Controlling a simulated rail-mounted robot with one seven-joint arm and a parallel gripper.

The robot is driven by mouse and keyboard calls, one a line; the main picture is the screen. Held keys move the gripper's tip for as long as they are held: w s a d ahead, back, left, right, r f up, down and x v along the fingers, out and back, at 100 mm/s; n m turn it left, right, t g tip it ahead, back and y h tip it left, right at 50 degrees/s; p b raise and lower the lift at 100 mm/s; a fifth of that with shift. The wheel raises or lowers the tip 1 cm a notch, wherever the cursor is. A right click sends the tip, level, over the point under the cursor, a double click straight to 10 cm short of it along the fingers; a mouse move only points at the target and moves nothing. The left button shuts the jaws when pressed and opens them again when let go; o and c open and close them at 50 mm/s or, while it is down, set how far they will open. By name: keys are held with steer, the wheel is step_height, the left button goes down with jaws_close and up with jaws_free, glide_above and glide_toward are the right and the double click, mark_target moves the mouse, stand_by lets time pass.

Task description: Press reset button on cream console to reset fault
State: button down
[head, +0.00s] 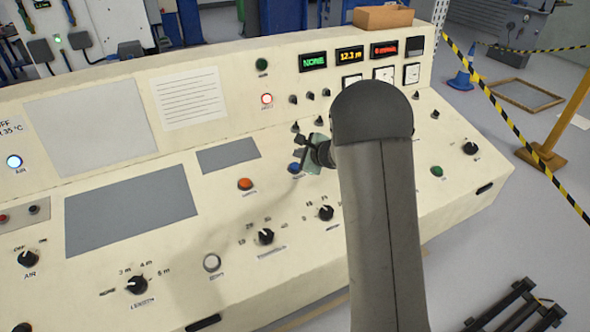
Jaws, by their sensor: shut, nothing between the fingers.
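The cream console (120,250) fills most of the head view. Its sloped panel carries a blue button (296,168), an orange button (245,184), a white button (212,262) and a green button (437,171). Their small labels are too blurred to read, so I cannot tell which one is reset. My gripper (301,146) is shut and empty, over the panel near the blue button. I cannot tell whether it touches anything. My arm hides part of the console to the right of the gripper.
On the console's upright back, a red-ringed lamp (267,99) is lit, beside a green display (313,62), an amber display (350,54) and a red display (384,49). Black knobs (265,236) stand up from the panel. Striped tape (495,105) hangs at the right.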

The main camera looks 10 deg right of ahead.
mark_target(293, 162)
steer(key=shift+w+f+b, duration=0.2)
steer(key=shift+f+b, duration=0.5)
steer(key=shift+f, duration=0.05)
steer(key=shift+w+f+b, duration=0.15)
steer(key=shift+f+b, duration=0.55)
steer(key=shift+a+f, duration=0.1)
steer(key=shift+f, duration=0.05)
stand_by(0.8)
steer(key=shift+w+f+b, duration=0.1)
steer(key=shift+f+b, duration=0.2)
steer(key=shift+b, duration=0.5)
steer(key=shift+w+f+b, duration=0.1)
steer(key=shift+f+b, duration=0.35)
steer(key=shift+b, duration=0.25)
stand_by(0.3)
steer(key=shift+r, duration=0.1)
stand_by(0.4)
steer(key=shift+s+r, duration=0.2)
steer(key=shift+r, duration=0.55)
steer(key=shift+r, duration=0.1)
steer(key=r+p, duration=0.1)
steer(key=r, duration=0.1)
steer(key=s+r+p, duration=0.1)
steer(key=r, duration=0.1)
steer(key=shift+d+r+p, duration=0.2)
steer(key=shift+r+p, duration=0.15)
